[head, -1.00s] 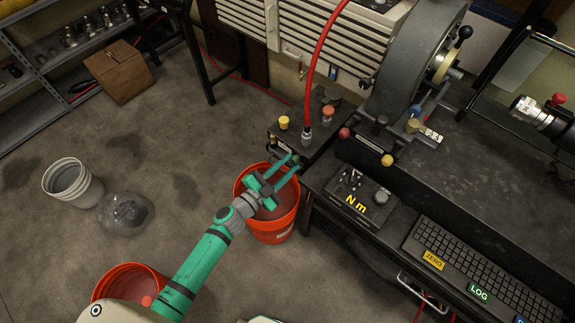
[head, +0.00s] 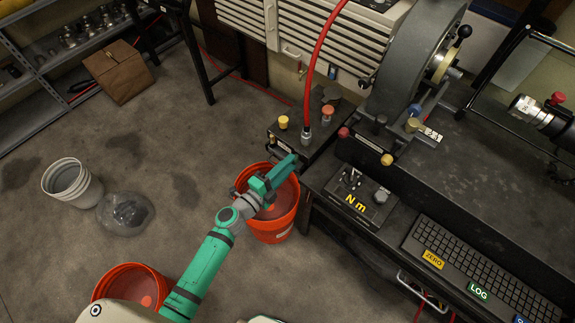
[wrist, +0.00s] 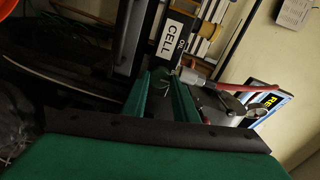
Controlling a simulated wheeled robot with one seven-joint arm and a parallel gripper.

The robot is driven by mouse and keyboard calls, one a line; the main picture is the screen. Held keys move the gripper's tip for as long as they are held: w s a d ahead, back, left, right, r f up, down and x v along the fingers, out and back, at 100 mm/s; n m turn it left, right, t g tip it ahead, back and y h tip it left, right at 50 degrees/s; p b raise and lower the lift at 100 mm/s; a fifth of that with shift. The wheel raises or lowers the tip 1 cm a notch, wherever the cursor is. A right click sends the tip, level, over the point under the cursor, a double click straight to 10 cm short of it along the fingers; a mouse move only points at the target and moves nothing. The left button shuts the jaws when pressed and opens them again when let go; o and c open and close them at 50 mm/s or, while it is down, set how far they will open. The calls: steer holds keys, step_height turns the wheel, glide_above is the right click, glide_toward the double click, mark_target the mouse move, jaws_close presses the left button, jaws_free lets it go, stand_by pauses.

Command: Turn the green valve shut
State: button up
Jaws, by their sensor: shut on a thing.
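My gripper (head: 290,162) is teal and reaches to the near left end of the bench, just below the block with the yellow and orange knobs. In the wrist view its two fingers (wrist: 162,92) are closed around a small dark green part, the green valve (wrist: 160,82), below the white CELL label. The valve is dim there, and its exact angle cannot be told. In the head view the gripper hides the valve.
A red hose (head: 318,60) rises from a fitting beside the knobs. An orange bucket (head: 270,226) stands on the floor under my gripper. The Nm box (head: 352,196) and keyboard (head: 480,268) lie on the bench to the right.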

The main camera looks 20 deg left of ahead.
stand_by(0.3)
steer(key=o, duration=1.1)
steer(key=shift+c, duration=0.2)
steer(key=v, duration=1)
steer(key=shift+s, duration=0.4)
steer(key=shift+a, duration=0.1)
